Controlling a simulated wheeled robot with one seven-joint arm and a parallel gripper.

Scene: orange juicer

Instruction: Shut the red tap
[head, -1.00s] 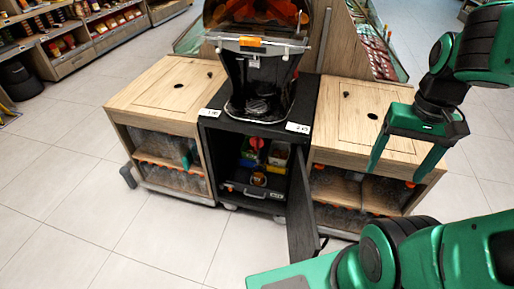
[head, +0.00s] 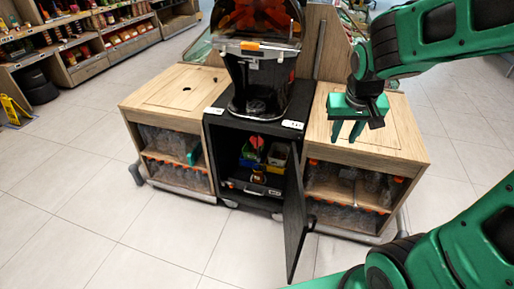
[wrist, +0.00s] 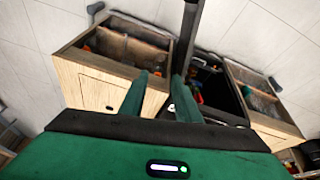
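The red tap (head: 257,142) appears as a small red piece inside the open black cabinet (head: 211,150), below the juicer. Its handle position is too small to tell. In the wrist view the cabinet interior is partly seen past the fingers, and I cannot make out the tap clearly. My gripper (head: 346,136) is above the right wooden counter, to the right of the cabinet and higher than the tap. In the wrist view my gripper (wrist: 160,76) has its two fingers apart with nothing between them.
The black cabinet door (head: 294,222) stands swung open towards me, right of the opening. The orange juicer (head: 262,60) stands on the cabinet. Wooden counters with bottles flank it, the left (head: 165,95) and the right (head: 385,145). The floor in front is clear.

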